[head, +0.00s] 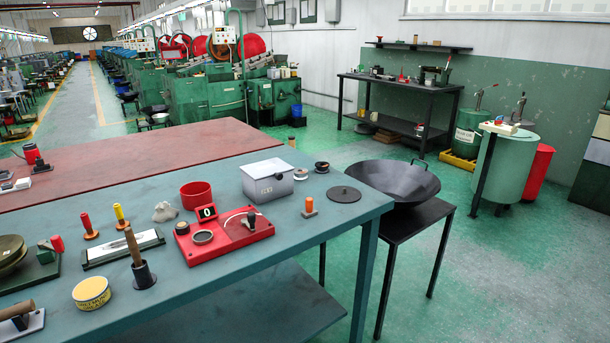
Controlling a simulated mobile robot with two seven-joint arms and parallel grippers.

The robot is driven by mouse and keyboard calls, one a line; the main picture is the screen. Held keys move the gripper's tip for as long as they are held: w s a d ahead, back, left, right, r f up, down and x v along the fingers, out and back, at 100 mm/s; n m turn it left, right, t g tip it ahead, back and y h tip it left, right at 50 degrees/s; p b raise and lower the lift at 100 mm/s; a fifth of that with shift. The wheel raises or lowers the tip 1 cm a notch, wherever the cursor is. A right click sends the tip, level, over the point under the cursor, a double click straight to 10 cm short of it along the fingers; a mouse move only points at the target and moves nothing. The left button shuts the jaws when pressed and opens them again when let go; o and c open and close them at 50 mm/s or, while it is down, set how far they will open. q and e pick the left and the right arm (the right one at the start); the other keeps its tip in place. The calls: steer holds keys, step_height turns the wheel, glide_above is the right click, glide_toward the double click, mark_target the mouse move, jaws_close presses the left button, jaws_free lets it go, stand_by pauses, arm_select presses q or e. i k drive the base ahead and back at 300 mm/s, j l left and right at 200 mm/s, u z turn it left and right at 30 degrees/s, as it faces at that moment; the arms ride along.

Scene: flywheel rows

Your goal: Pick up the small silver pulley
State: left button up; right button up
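I cannot pick out the small silver pulley with certainty. A small round greyish piece (300,173) lies on the teal table (240,267), just right of the grey lidded box (268,180). A similar small round piece with a dark rim and brownish middle (321,167) lies beside it, to the right. A ring-shaped part (202,237) sits on the red device with a "0" display (230,233). Neither of my grippers is in view.
On the teal table stand a red bowl (196,195), a yellow tin (91,293), a flat black disc (344,194) and an orange-handled tool (309,208). A black pan (394,183) stands on a stand to the right. Green floor (470,290) is open at right.

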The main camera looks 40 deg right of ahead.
mark_target(299, 173)
steer(key=l+z, duration=0.15)
steer(key=l, duration=0.4)
steer(key=l+z, duration=0.2)
steer(key=l, duration=0.4)
steer(key=i+l+z, duration=0.15)
steer(key=l, duration=0.4)
steer(key=i+l+z, duration=0.2)
steer(key=l, duration=0.3)
steer(key=k+l, duration=0.05)
steer(key=k, duration=0.05)
